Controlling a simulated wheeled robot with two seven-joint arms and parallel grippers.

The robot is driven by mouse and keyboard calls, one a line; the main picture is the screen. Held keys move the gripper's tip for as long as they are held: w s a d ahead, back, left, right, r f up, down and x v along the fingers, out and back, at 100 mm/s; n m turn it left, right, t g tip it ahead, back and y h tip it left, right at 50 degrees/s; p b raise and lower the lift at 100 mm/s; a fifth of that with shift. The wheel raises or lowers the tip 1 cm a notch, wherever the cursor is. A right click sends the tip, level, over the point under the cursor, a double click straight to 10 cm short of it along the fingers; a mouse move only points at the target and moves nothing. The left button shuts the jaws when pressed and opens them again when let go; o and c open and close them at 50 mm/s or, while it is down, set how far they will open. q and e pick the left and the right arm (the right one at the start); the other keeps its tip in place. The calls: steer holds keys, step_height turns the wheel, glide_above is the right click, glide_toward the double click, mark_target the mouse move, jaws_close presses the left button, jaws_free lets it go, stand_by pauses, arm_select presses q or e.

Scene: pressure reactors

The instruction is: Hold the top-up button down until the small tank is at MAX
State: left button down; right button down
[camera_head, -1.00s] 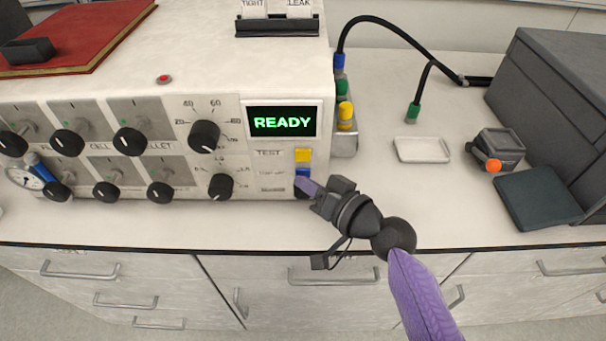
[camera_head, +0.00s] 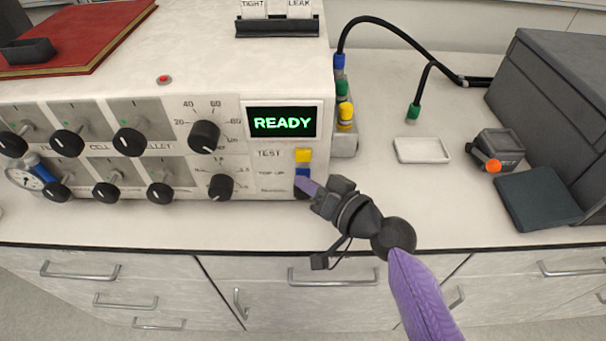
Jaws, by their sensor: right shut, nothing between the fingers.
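The white machine (camera_head: 262,215) has a display (camera_head: 281,122) that reads READY in green. Below it are a yellow button (camera_head: 303,155) beside the word TEST and a blue button (camera_head: 302,173) beside the top-up label. A dark button below them is partly hidden by the fingers. My right gripper (camera_head: 306,186) is shut and empty, its purple fingertips at the lower edge of the blue button. I cannot tell whether they touch or press it. I cannot make out a small tank with a MAX mark. My left gripper is not in view.
Several black knobs (camera_head: 204,137) cover the machine's front. Coloured connectors (camera_head: 345,112) and black hoses stand at its right side. A white tray (camera_head: 422,150), a small grey device (camera_head: 500,146) and a large grey box (camera_head: 560,95) are on the right. The worktop between is clear.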

steer(key=shift+s, duration=0.1)
stand_by(0.6)
steer(key=shift+s+p, duration=0.3)
steer(key=shift+s, duration=0.45)
steer(key=shift+s, duration=0.1)
steer(key=shift+s+p, duration=0.4)
steer(key=shift+s, duration=2)
